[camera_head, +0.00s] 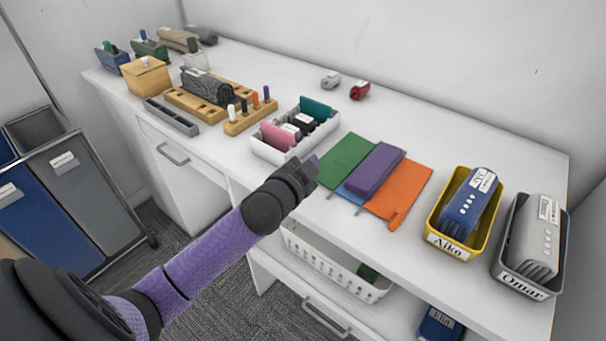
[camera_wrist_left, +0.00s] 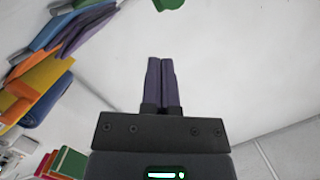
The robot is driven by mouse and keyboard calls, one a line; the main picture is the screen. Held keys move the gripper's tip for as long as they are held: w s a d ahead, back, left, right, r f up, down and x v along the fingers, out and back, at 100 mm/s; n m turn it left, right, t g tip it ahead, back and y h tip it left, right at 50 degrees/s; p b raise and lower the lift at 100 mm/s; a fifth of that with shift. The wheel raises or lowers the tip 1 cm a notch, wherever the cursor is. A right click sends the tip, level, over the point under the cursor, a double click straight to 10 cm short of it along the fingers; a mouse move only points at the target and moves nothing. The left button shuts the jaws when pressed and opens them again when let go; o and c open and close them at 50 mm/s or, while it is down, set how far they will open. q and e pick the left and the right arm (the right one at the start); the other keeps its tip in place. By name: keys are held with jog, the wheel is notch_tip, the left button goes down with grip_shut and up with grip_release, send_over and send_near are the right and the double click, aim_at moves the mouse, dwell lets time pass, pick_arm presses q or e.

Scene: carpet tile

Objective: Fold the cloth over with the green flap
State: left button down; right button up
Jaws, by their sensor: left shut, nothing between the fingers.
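The cloth lies on the white counter in the head view. Its green flap (camera_head: 347,156) lies spread at the left and its orange flap (camera_head: 400,190) at the right. A purple part (camera_head: 376,170) lies over the middle, and a small blue part (camera_head: 352,191) shows at the front. My left gripper (camera_head: 315,163) is beside the front-left edge of the green flap, shut and empty. Its closed purple fingers (camera_wrist_left: 161,82) show in the left wrist view. A green piece (camera_wrist_left: 170,4) is cut off at that view's top; I cannot tell whether it is the flap. My right gripper is out of view.
A white divided tray (camera_head: 290,146) stands left of the cloth. A yellow bin (camera_head: 436,222) and a grey bin (camera_head: 509,275) stand to its right, each holding a device. A white basket (camera_head: 335,272) is below the counter. Bare counter lies behind the cloth.

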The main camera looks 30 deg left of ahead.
pick_arm(q)
jog(key=a+f+b, duration=0.1)
jog(key=a+f, duration=0.1)
jog(key=shift+f, duration=0.35)
jog(key=shift+s, duration=0.1)
jog(key=shift+a+f+n+h, duration=0.3)
jog(key=shift+a+f+n, duration=0.2)
jog(key=shift+f, duration=0.2)
